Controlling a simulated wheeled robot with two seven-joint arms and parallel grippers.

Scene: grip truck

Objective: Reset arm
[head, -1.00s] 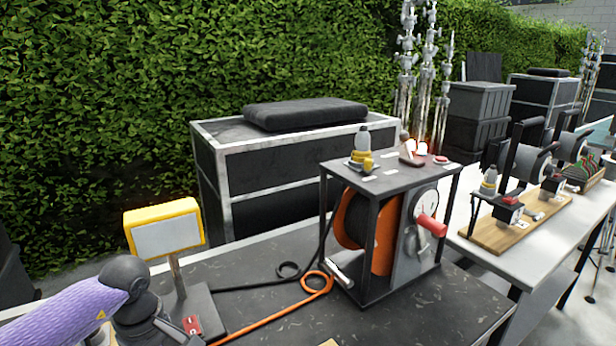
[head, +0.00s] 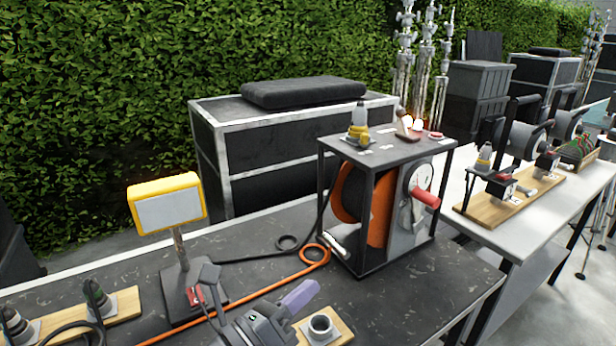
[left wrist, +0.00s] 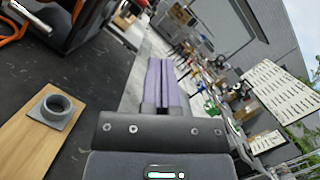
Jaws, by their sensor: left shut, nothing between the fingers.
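My left gripper (head: 303,294) is low in the middle of the head view, above the front part of the dark table. Its purple fingers are shut together and point up and right. In the left wrist view the fingers (left wrist: 162,80) also lie closed against each other with nothing held. A grey ring-shaped socket (head: 322,327) on a wooden board stands beside the gripper, and it shows at the left of the wrist view (left wrist: 54,112). The gripper appears apart from it. My right gripper is not in view.
The dark table (head: 420,295) carries a yellow-framed lamp (head: 168,208), an orange cable reel (head: 352,205) in a metal frame, and an orange cable (head: 255,297). A board with connectors (head: 128,303) lies at left. A white table (head: 545,213) stands at right. The table's front right is bare.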

